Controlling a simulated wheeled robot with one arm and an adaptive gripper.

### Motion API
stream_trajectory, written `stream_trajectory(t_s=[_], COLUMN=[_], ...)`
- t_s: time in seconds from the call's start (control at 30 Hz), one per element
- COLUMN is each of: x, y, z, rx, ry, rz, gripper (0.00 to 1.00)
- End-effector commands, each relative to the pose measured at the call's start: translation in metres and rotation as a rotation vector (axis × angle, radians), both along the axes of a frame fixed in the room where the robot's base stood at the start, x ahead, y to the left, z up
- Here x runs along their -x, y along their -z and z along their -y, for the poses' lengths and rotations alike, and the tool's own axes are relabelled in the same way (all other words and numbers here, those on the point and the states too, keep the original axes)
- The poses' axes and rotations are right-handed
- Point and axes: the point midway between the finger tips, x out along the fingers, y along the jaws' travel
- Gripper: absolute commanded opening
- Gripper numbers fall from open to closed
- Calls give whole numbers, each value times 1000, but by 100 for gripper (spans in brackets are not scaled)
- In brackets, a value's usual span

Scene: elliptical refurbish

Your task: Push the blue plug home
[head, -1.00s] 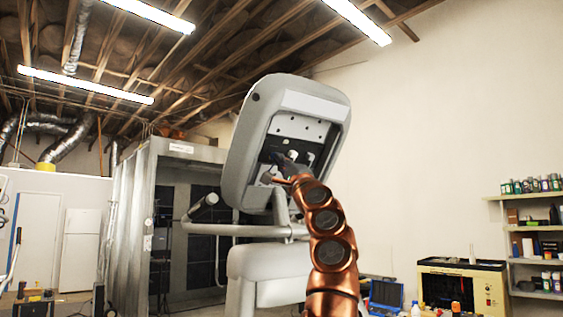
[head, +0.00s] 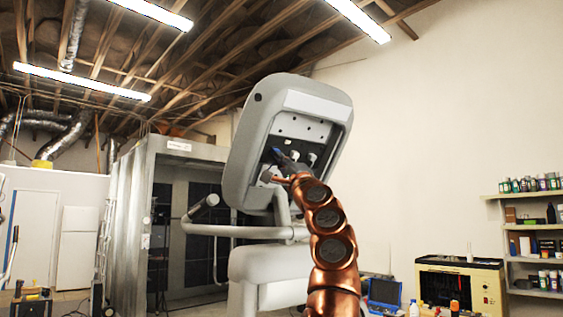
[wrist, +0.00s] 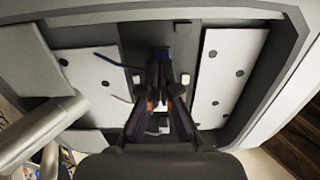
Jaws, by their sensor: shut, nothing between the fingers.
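The grey console housing (head: 258,128) of the machine stands tilted, with its open back facing me. A blue cable (wrist: 117,62) runs from the left panel towards the middle of the cavity in the wrist view. A small blue part (wrist: 162,53), seemingly the blue plug, shows just beyond my fingertips. Its seat and how deep it sits are hidden by the fingers. My gripper (wrist: 161,64) is shut and empty, its tips together close in front of this part; I cannot tell whether they touch. In the head view my gripper (head: 279,158) reaches into the cavity.
White perforated plates (wrist: 230,75) flank the central channel, with small white connectors (wrist: 183,28) near it. A grey handlebar tube (wrist: 45,130) lies close at the lower left. The housing's raised rim surrounds the cavity. Shelves (head: 530,243) stand far right.

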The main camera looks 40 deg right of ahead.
Motion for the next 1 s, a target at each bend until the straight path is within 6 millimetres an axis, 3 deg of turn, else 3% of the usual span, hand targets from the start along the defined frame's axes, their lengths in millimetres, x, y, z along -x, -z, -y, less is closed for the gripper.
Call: stream_trajectory(t_s=[0.2,1.0], x=[14,79], y=[21,75], z=[-1,-15], rx=[-3,-4], ry=[2,1], rz=[1,3], gripper=[0,0])
